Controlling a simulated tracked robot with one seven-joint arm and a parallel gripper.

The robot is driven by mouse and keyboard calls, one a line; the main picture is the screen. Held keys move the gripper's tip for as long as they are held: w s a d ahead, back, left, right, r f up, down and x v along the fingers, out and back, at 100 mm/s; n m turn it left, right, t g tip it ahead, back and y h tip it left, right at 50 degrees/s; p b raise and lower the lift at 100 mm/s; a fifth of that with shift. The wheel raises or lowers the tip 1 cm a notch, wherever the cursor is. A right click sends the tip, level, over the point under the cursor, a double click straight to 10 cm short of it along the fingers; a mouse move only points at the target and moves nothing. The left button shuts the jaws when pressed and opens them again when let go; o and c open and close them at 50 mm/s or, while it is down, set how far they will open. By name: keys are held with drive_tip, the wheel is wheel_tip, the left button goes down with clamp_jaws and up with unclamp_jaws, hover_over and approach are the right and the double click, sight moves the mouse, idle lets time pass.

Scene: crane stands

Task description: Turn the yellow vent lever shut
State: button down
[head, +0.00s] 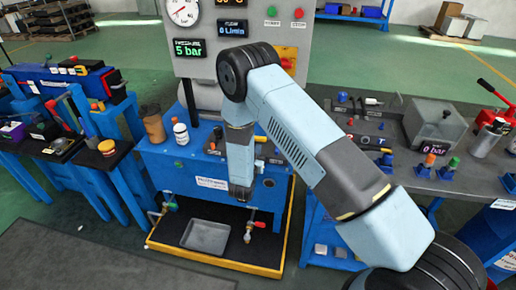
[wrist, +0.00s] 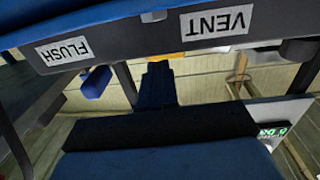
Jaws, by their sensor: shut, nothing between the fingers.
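In the wrist view a small strip of yellow, likely the vent lever (wrist: 167,56), shows under the panel edge beside the VENT label (wrist: 216,21). Most of it is hidden behind the panel and my fingers. My gripper (wrist: 158,68) is shut and empty, its dark fingertips right at the yellow strip; I cannot tell whether they touch. In the head view my gripper (head: 240,192) hangs in front of the blue stand (head: 170,168), and the yellow lever does not show there.
A blue lever (wrist: 96,82) hangs near the FLUSH label (wrist: 64,50). A red-handled valve (head: 259,225) and a green-handled one (head: 170,206) sit low on the stand, with a grey tray (head: 206,236) between them. The gauge panel reads 5 bar (head: 189,48).

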drive_tip(key=s+a, duration=0.1)
drive_tip(key=s, duration=0.9)
drive_tip(key=w+d+r+m+g+y, duration=0.1)
drive_tip(key=w+r+g+y, duration=0.1)
drive_tip(key=w+r, duration=0.45)
drive_tip(key=w+d+r+g+y, duration=0.1)
drive_tip(key=w+r+g, duration=0.15)
drive_tip(key=r, duration=0.65)
drive_tip(key=s+d+r+n+g+y, duration=0.1)
drive_tip(key=d+r, duration=0.3)
drive_tip(key=r, duration=0.4)
drive_tip(key=s+d+r+g+y, duration=0.15)
drive_tip(key=d+r, duration=0.25)
drive_tip(key=r, duration=0.4)
drive_tip(key=s+d+r+n+g, duration=0.2)
drive_tip(key=s+d+r, duration=0.8)
drive_tip(key=s, duration=0.1)
drive_tip(key=s+d+r+g+h, duration=0.1)
drive_tip(key=s+d, duration=0.5)
drive_tip(key=s, duration=0.4)
drive_tip(key=s+d+r+g+h, duration=0.1)
drive_tip(key=s+d+r+g, duration=0.1)
drive_tip(key=s+d, duration=0.4)
drive_tip(key=s, duration=0.5)
drive_tip(key=shift+s+d, duration=0.2)
drive_tip(key=shift+s, duration=0.05)
